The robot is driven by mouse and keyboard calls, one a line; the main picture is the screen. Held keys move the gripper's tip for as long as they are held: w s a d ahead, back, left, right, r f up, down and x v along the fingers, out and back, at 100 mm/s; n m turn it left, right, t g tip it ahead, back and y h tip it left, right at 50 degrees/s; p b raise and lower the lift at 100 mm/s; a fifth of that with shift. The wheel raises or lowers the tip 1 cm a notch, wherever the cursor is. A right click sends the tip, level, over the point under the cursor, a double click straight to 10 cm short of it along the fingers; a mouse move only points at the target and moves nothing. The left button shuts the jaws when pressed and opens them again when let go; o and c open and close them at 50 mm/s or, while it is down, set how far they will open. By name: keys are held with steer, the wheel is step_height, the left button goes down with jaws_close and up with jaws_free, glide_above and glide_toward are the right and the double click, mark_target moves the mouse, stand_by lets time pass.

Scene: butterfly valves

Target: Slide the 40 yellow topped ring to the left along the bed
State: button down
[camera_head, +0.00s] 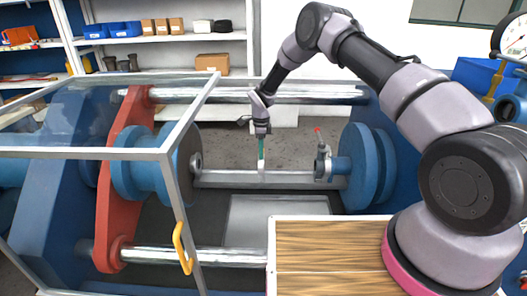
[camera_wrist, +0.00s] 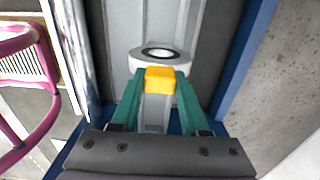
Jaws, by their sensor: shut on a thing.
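The yellow topped ring (camera_wrist: 140,60) is pale, with a dark round hole and a yellow block (camera_wrist: 160,80) on top. In the wrist view my gripper (camera_wrist: 160,74) has its two green fingers shut on the yellow block, one on each side. In the head view my gripper (camera_head: 261,151) points down from above, and the ring (camera_head: 261,167) shows small and pale under the fingertips. It stands on the grey bed (camera_head: 222,180), roughly midway along it. The ring's lower part is partly hidden in the wrist view.
A blue flanged wheel with a red plate (camera_head: 128,190) stands left of the bed. A small upright fitting with a red tip (camera_head: 322,158) and a blue wheel (camera_head: 362,165) stand right. A glass guard frame (camera_head: 175,185) is at the front left. The bed between shows clear.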

steer(key=shift+a, duration=1.4)
steer(key=shift+c, duration=1.6)
jaws_free()
